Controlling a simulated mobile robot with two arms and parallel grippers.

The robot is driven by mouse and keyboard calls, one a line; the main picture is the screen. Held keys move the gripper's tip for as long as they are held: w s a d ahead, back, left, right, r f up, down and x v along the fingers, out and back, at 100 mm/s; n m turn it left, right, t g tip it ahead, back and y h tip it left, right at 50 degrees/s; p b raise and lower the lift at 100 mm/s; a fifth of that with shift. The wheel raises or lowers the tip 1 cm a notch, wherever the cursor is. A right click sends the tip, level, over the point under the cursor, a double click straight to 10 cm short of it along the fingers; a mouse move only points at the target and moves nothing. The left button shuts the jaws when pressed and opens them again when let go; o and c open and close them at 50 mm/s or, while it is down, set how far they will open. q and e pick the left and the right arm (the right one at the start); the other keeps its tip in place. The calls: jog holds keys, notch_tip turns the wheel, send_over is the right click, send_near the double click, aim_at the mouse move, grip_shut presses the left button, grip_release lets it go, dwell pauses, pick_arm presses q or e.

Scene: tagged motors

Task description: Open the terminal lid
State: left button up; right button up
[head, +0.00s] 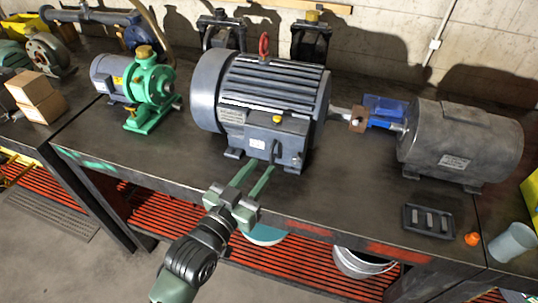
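The large grey motor (208,92) stands on the dark workbench, with a red lifting eye on top. On its front is a boxy terminal housing (291,149) with a small yellow piece on its upper part and a white label on its face. I cannot make out a gap at its lid, so it looks closed. My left gripper (259,165) reaches in from below, in front of the housing. Its two green fingers are apart with nothing between them. The fingertips are close to the lower front of the housing; I cannot tell whether they touch. My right gripper is not in view.
A green pump with a grey motor (108,78) stands left. A grey cylindrical machine (462,137) stands right, joined by a shaft coupling (357,119). A black tray (428,220), orange piece (472,239) and pale cup (512,242) lie at the front right. The bench front between is clear.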

aim_at(271, 157)
pick_arm(q)
jog(key=x, duration=0.4)
jog(key=shift+w+d+p, duration=0.1)
jog(key=shift+d+p, duration=0.05)
jog(key=shift+p, duration=0.15)
jog(key=shift+f, duration=0.1)
grip_shut()
dwell(1.0)
